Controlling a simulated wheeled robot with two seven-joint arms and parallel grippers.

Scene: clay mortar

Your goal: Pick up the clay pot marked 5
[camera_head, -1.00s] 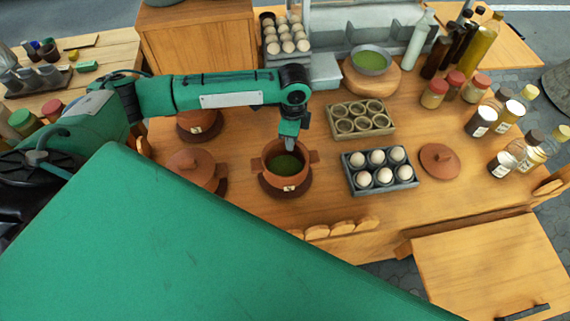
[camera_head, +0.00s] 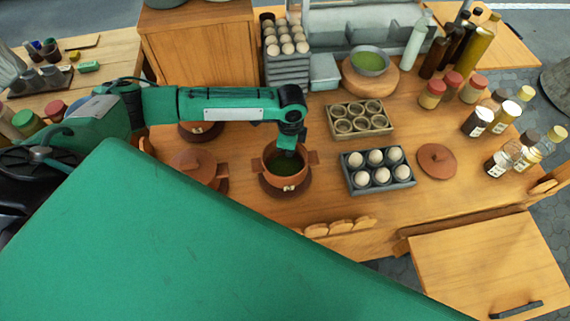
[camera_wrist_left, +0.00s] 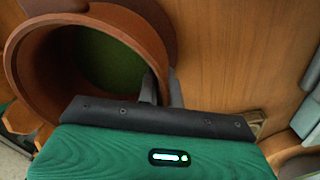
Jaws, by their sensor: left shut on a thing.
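An open brown clay pot (camera_head: 272,178) with green contents stands on a dark round mat on the wooden table. A small pale label shows on its front, but its marking is too small to read. My left gripper (camera_head: 290,154) reaches down to the pot's right rear rim. In the left wrist view the pot (camera_wrist_left: 128,28) lies at upper left, and the left gripper's fingers (camera_wrist_left: 161,87) are shut on its rim wall, one inside and one outside. The pot looks upright and still on its mat. My right gripper is not in view.
A lidded clay pot (camera_head: 190,167) stands close left, another pot (camera_head: 201,132) behind it. An egg tray (camera_head: 380,187) and a cup tray (camera_head: 358,132) are to the right. A loose clay lid (camera_head: 437,160) lies farther right, near several jars and bottles.

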